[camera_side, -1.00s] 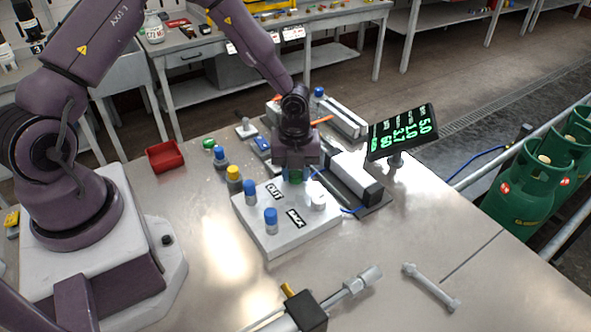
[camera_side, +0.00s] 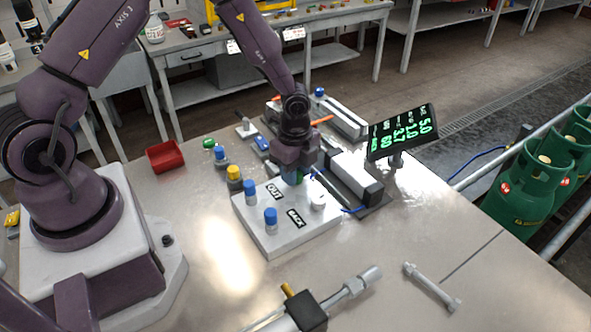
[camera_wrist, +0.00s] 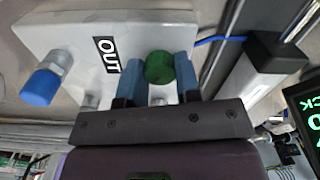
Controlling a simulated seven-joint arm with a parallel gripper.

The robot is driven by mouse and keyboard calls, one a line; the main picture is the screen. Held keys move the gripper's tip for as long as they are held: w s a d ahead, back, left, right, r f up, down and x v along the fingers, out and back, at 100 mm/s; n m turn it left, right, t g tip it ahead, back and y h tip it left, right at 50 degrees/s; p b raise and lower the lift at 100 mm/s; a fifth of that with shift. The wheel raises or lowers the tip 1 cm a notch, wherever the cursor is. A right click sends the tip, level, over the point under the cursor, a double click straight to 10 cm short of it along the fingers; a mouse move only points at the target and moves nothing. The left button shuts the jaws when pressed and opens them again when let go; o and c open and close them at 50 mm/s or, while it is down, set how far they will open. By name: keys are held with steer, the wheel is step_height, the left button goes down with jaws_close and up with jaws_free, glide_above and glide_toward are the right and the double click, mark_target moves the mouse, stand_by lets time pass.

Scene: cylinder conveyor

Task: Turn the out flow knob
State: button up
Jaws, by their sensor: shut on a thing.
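A round green knob (camera_wrist: 160,67) sits at the block's far edge, beside the "OUT" label. My gripper (camera_side: 296,180) points down over it, with its two blue-grey fingers (camera_wrist: 160,72) on either side, shut on the green knob. In the side view the knob is mostly hidden behind the gripper. One blue knob shows at the left in the wrist view (camera_wrist: 42,86).
A display with green digits (camera_side: 403,132) stands right of the block. A grey-white cylinder unit (camera_side: 352,172) lies just behind it. A yellow-topped fitting (camera_side: 234,174) and a red tray (camera_side: 167,156) are to the left.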

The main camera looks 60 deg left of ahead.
steer(key=n, duration=0.4)
steer(key=shift+d+n, duration=0.1)
steer(key=shift+n, duration=0.2)
steer(key=n, duration=0.3)
steer(key=shift+n, duration=0.3)
steer(key=n, duration=0.3)
steer(key=shift+n, duration=2)
steer(key=o, duration=0.9)
